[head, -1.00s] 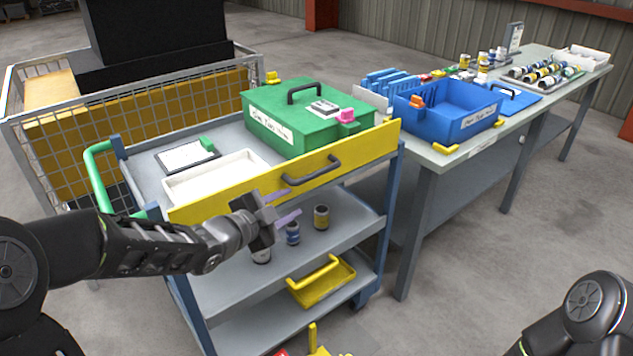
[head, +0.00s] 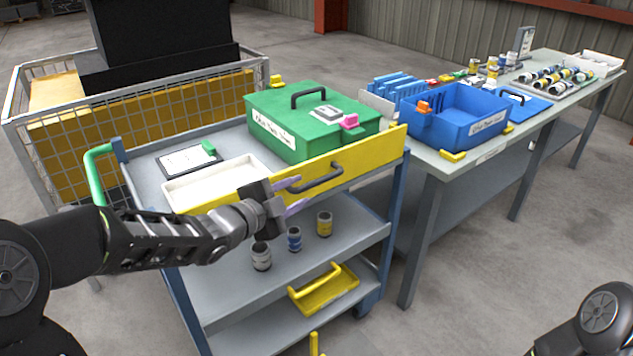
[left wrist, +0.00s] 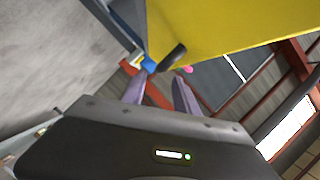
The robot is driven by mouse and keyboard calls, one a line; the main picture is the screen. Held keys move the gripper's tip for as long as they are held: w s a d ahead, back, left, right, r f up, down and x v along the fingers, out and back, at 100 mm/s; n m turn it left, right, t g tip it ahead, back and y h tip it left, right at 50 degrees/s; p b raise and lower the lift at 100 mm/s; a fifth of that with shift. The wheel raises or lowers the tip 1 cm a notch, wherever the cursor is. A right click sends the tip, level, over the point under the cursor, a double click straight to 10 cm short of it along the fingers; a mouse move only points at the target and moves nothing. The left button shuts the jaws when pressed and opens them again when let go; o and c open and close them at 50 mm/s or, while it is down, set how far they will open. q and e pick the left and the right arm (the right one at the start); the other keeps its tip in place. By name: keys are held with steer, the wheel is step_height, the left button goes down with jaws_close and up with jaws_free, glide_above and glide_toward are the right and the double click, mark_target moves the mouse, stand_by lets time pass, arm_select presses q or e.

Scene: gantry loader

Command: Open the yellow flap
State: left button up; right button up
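The yellow flap (head: 365,158) is a long panel standing upright along the near edge of the cart's top deck. A dark bar handle (head: 316,181) is fixed to its outer face. My left gripper (head: 296,196) is in front of the flap, just left of and below the handle. Its two pale purple fingers are apart with nothing between them. In the left wrist view the flap (left wrist: 225,28) fills the upper right, and the handle (left wrist: 173,57) shows end-on beyond the open fingertips. My right gripper is out of view; only part of my right arm shows at lower right.
Behind the flap are a green box (head: 305,118), a white tray (head: 215,182) and a clipboard (head: 185,160). Several small jars stand on the shelf below, near my left gripper. A workbench with a blue bin (head: 460,118) stands at right.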

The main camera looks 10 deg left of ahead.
mark_target(309, 186)
arm_select(q)
steer(key=x, duration=0.7)
steer(key=shift+w+d+f, duration=0.15)
steer(key=shift+w, duration=0.2)
steer(key=shift+c, duration=0.4)
jaws_close()
stand_by(0.7)
